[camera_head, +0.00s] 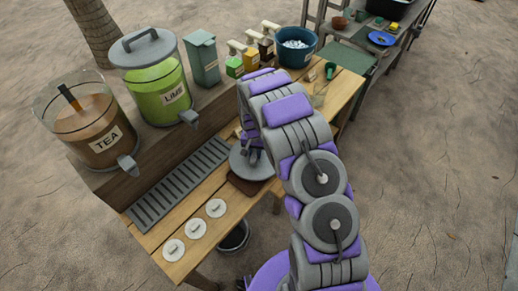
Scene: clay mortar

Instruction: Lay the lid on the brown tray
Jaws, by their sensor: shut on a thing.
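A round grey lid (240,166) is at the middle of the wooden counter, right of the slatted grate. A brown tray (246,187) shows partly from under the lid's front edge. The lid covers the rest of the tray, and I cannot tell whether the two touch. My gripper (250,147) is at the lid's top, shut on it; my arm's links hide much of the fingers and the lid's right side.
A tea dispenser (97,125) stands open-topped at the left, beside a lidded lime dispenser (165,93). A grey slatted grate (180,184) and several white discs (196,229) lie on the counter (150,240). Bottles and a blue bucket (296,55) stand behind.

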